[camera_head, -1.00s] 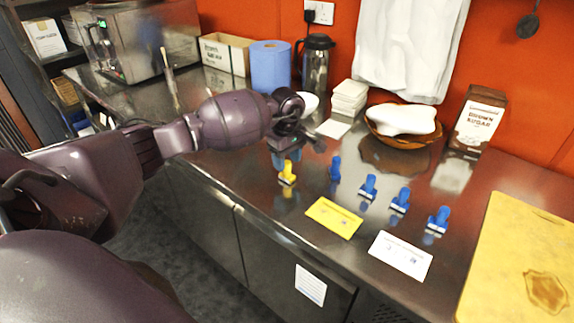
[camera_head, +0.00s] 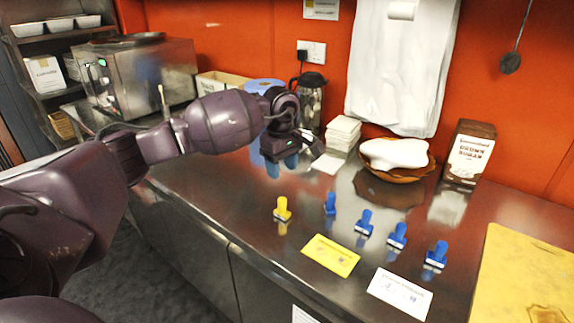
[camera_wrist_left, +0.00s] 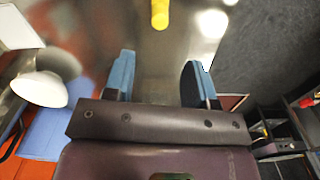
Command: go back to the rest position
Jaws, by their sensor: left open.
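My left gripper (camera_head: 281,167) is above the steel counter, its blue fingertips pointing down. In the left wrist view its two blue fingers (camera_wrist_left: 158,80) are spread apart with nothing between them. A yellow stamp-like piece (camera_head: 282,209) stands on the counter in front of the gripper, apart from it; it also shows in the left wrist view (camera_wrist_left: 160,14). My left arm comes in from the left and hides part of the counter behind it. My right gripper is in no view.
Several blue stamp-like pieces (camera_head: 397,236) stand in a row. A yellow card (camera_head: 331,255) and a white card (camera_head: 400,293) lie in front. A basket (camera_head: 398,176), a brown sugar box (camera_head: 469,154) and a yellow board (camera_head: 520,275) are on the right. An oven (camera_head: 139,77) stands at the back left.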

